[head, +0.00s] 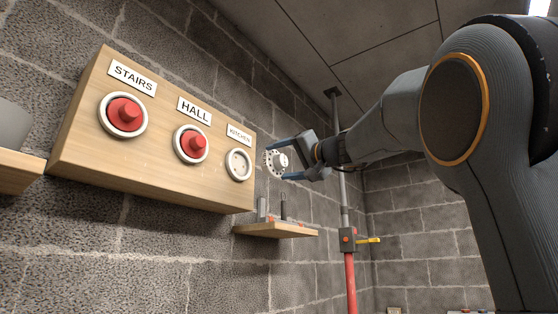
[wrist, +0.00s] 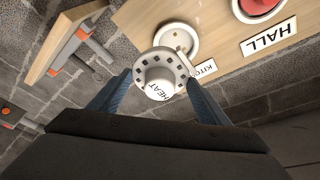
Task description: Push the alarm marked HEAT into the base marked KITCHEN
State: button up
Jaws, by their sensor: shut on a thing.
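The white alarm marked HEAT (wrist: 160,76) is round with dark slots around its rim. My gripper (head: 283,160) is shut on it, one finger on each side. In the head view the alarm (head: 272,160) is held just right of the board's edge. The base marked KITCHEN (head: 239,164) is an empty white ring on the right end of the wooden board, under its label. In the wrist view the base (wrist: 178,40) shows just behind the alarm, which covers part of it. The alarm appears apart from the base in the head view.
The wooden board (head: 75,150) also bears red-filled bases marked STAIRS (head: 123,114) and HALL (head: 191,145). A small shelf (head: 275,230) with upright items sits below right. A pipe with a red lower part (head: 350,280) and a yellow-handled valve (head: 368,240) stands farther right.

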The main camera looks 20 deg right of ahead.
aim_at(272, 153)
jog(key=shift+s+a+r+y, duration=0.15)
jog(key=shift+s+r, duration=0.15)
jog(key=shift+r, duration=0.3)
jog(key=shift+s+a+r+y, duration=0.15)
jog(key=shift+s+r, duration=0.15)
jog(key=shift+r, duration=0.25)
jog(key=shift+a+r, duration=0.15)
jog(key=shift+w+a+p, duration=0.75)
jog(key=shift+w+a, duration=0.15)
jog(key=shift+w, duration=0.2)
jog(key=w+a+p, duration=0.2)
jog(key=w+a, duration=0.2)
jog(key=w, duration=0.1)
jog(key=shift+w, duration=0.4)
jog(key=shift+f+b, duration=0.2)
jog(key=shift+b, duration=0.95)
jog(key=shift+w+a, duration=0.65)
jog(key=shift+w, duration=0.1)
dwell(1.9)
jog(key=o, duration=1.2)
